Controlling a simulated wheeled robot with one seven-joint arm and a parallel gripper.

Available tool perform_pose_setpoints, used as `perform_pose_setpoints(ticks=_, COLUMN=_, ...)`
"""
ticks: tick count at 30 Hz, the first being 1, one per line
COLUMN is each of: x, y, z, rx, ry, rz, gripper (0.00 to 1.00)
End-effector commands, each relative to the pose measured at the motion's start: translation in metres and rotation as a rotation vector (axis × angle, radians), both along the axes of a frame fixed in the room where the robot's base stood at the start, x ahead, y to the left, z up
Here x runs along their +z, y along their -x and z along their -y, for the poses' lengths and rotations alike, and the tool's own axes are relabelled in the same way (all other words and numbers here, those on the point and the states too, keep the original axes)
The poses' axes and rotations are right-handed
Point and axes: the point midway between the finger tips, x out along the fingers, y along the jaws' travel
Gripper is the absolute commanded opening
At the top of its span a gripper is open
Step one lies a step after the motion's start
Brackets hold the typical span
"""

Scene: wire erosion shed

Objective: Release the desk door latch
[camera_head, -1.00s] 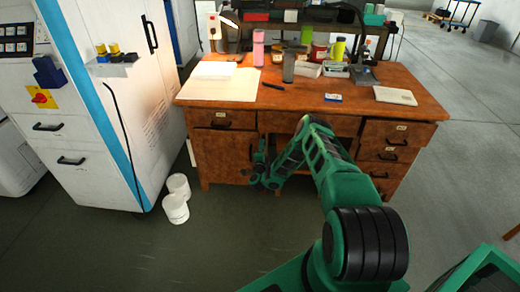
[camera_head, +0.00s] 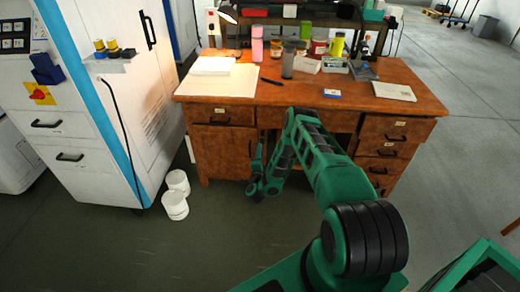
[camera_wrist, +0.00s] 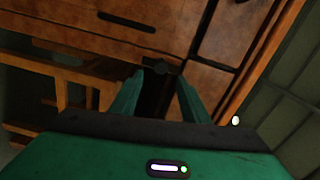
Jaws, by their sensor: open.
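The wooden desk (camera_head: 330,91) has a brown cupboard door (camera_head: 220,150) at its left. A dark vertical bar (camera_head: 250,149) shows near that door's right edge. My gripper (camera_head: 257,160) is low in front of that edge, and its fingertips are too small to make out there. In the wrist view my gripper (camera_wrist: 160,85) is open, its two green fingers pointing at brown wood. A small dark piece (camera_wrist: 161,68) lies between and just beyond the fingertips; I cannot tell whether it is the latch or whether anything touches it.
Drawers (camera_head: 391,139) are at the desk's right, and an open knee space is in the middle. Bottles, boxes and papers (camera_head: 218,82) cover the desktop. Two white tubs (camera_head: 175,204) stand on the floor beside the white machine cabinet (camera_head: 90,135). The floor in front is clear.

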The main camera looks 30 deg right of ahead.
Motion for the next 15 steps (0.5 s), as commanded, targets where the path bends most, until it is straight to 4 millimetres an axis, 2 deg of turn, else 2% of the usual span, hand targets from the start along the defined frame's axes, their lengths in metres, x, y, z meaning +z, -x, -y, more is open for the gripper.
perform_pose_setpoints(ticks=6, x=0.000, y=0.018, z=-0.013, rx=0.001, ry=0.001, rz=-0.001, gripper=0.42)
perform_pose_setpoints(ticks=15, x=0.000, y=0.022, z=-0.015, rx=0.000, ry=0.000, rz=0.000, gripper=0.42)
